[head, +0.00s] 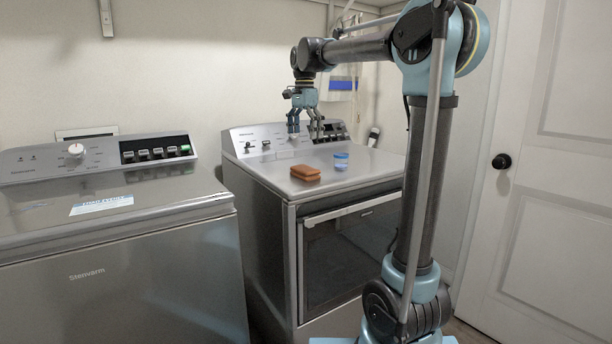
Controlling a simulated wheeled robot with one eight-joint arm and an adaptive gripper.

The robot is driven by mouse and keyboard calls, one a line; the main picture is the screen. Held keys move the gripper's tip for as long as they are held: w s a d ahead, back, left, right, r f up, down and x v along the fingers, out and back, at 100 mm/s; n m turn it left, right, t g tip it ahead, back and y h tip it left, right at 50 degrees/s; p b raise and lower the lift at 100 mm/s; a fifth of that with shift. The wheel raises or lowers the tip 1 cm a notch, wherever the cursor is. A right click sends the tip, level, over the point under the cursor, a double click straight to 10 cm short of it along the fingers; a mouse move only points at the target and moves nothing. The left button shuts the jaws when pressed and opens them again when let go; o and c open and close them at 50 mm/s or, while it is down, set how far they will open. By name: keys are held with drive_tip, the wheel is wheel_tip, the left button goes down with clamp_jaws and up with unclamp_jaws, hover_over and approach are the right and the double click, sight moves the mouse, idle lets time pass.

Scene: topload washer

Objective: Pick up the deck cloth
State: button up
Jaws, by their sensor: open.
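A folded orange-brown cloth (305,172), which I take to be the deck cloth, lies on the top of the right-hand machine (272,172), near its front left part. My gripper (305,132) hangs pointing down above the back of that machine's top, in front of its control panel. It is open and empty. It is apart from the cloth, above and behind it in the picture. Nothing covers the cloth.
A steel washer (110,230) with a closed lid stands at left, with a gap between the machines. A white door (555,170) is at right. The machine's top is otherwise mostly clear.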

sight(305, 167)
wheel_tip(305, 167, down, 12)
drive_tip(key=shift+s+d+f, duration=0.1)
drive_tip(key=shift+s+f, duration=0.05)
drive_tip(key=shift+f, duration=0.05)
drive_tip(key=c, duration=0.8)
